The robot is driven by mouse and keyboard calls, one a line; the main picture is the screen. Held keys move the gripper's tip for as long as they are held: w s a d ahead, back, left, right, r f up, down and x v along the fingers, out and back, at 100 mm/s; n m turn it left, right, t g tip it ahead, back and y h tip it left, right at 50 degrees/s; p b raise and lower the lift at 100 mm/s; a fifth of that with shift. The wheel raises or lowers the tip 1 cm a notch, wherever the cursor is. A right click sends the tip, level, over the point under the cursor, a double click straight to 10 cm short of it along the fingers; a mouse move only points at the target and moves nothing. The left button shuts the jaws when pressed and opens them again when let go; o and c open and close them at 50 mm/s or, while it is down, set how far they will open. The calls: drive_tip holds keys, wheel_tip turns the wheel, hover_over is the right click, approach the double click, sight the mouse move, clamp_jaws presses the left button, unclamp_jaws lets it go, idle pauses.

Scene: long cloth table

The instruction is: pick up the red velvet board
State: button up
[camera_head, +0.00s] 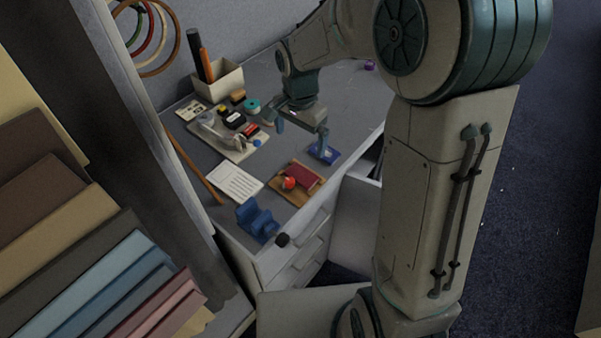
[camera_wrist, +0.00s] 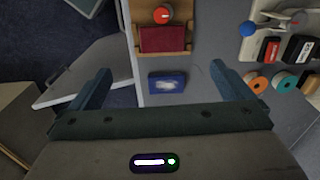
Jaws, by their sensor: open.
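The red velvet board (camera_head: 304,174) lies on a small wooden tray (camera_head: 287,193) near the front edge of the grey table. A round red object (camera_head: 289,183) sits beside it on the tray. In the wrist view the board (camera_wrist: 163,39) shows as a dark red rectangle just beyond the fingertips, with the bright red object (camera_wrist: 162,14) past it. My gripper (camera_head: 302,138) hangs above the table, behind the board in the head view. Its two fingers are wide apart with nothing held between them, as the wrist view (camera_wrist: 160,72) also shows.
A small blue packet (camera_wrist: 167,83) lies between the gripper and the tray. A blue stand (camera_head: 257,220), a white sheet (camera_head: 236,183) and a tray of small items (camera_head: 228,147) are nearby. A pen box (camera_head: 219,82) stands at the back. An open drawer or door (camera_head: 353,215) projects at the front.

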drive_tip(key=f, duration=0.2)
hover_over(301, 175)
drive_tip(key=a, duration=0.1)
drive_tip(key=shift+m, duration=0.3)
drive_tip(key=f, duration=0.7)
drive_tip(key=shift+s+f, duration=0.25)
drive_tip(key=shift+f, duration=0.1)
drive_tip(key=f, duration=0.1)
drive_tip(key=f+p, duration=0.1)
drive_tip(key=f, duration=0.1)
drive_tip(key=d+f, duration=0.1)
drive_tip(key=shift+w+d+f+p, duration=0.1)
drive_tip(key=shift+w+f+p, duration=0.2)
drive_tip(key=shift+f, duration=0.45)
drive_tip(key=c, duration=0.9)
